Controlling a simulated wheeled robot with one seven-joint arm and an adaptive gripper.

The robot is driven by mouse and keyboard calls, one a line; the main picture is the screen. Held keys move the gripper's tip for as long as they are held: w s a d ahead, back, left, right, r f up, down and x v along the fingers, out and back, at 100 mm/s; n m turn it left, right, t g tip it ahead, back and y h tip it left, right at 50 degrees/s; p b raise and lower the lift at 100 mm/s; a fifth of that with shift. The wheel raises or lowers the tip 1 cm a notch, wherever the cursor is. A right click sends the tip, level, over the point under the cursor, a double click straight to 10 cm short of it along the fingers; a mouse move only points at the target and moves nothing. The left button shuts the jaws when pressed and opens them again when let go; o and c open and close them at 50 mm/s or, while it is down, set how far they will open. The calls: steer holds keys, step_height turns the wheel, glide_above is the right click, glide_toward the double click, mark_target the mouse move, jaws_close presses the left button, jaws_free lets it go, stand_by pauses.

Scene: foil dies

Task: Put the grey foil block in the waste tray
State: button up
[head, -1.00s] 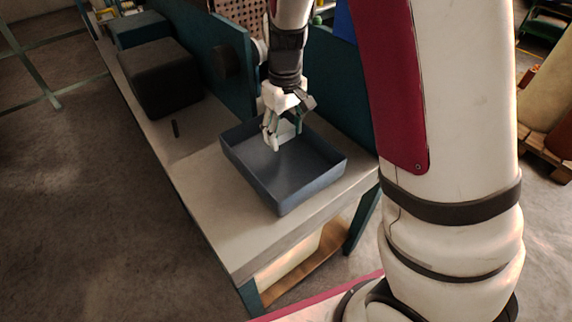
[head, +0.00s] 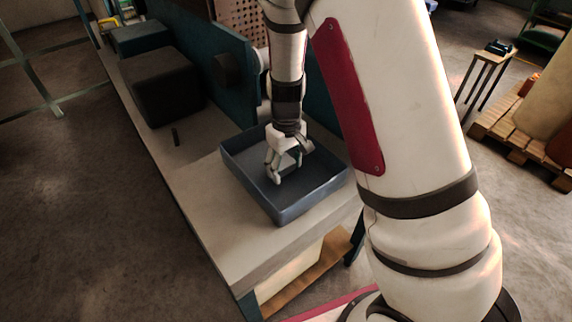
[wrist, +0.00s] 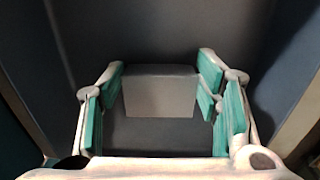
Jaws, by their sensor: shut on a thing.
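The grey foil block (wrist: 159,95) is between the green-padded fingers of my gripper (wrist: 160,97) in the wrist view, with the pads at its two sides. My gripper (head: 284,176) is shut on it, inside the outline of the waste tray. The waste tray (head: 317,199) is a blue-grey open box on the bench, and its walls also show in the wrist view (wrist: 297,80). In the head view the fingers mostly hide the block. I cannot tell whether the block touches the tray floor.
The tray stands on a pale bench (head: 225,228). A dark block-shaped box (head: 162,85) and a small dark upright piece (head: 175,137) are to its left. A teal panel (head: 228,65) rises behind. The bench is clear in front of the tray.

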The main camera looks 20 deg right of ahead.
mark_target(286, 167)
steer(key=o, duration=0.8)
steer(key=shift+f, duration=0.15)
step_height(286, 167, up, 13)
steer(key=p, duration=0.1)
steer(key=s+r+m+t+y, duration=0.1)
steer(key=s+r+m+t, duration=0.1)
steer(key=s+r, duration=0.95)
steer(key=s+r+m+t+h, duration=0.1)
steer(key=s+r, duration=0.1)
steer(key=s, duration=1.3)
steer(key=shift+s+d+m, duration=0.3)
steer(key=shift+d, duration=0.15)
steer(key=shift+r, duration=0.15)
